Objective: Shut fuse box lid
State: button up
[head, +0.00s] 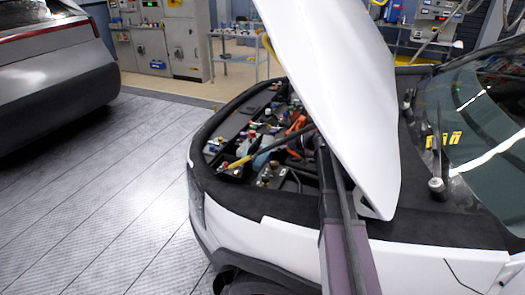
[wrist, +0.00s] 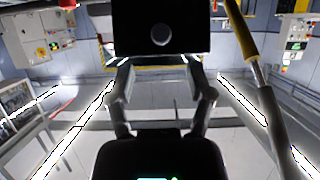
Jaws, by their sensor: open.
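In the wrist view, my gripper (wrist: 162,72) is open, its two grey fingers spread apart. A black block with a round grey spot (wrist: 160,33) is just beyond the fingertips at the top centre. It may be the fuse box lid, but I cannot tell for sure. I cannot tell whether the fingers touch it. In the head view, the white car's engine bay (head: 262,140) is open under the raised hood (head: 335,90). I cannot pick out the fuse box among the crowded parts. The gripper is not clear there, with the hood and my arm blocking part of the bay.
A rod with a yellow grip (head: 238,162) crosses the bay. A yellow and grey rod (wrist: 247,50) runs close on the gripper's right in the wrist view. A second car (head: 55,75) stands at the left. A cart (head: 240,65) stands behind. The floor (head: 110,200) between the cars is clear.

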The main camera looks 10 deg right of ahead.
jog(key=b+x, duration=0.2)
jog(key=x, duration=0.5)
jog(key=shift+d, duration=0.1)
jog(key=shift+r, duration=0.1)
grip_shut()
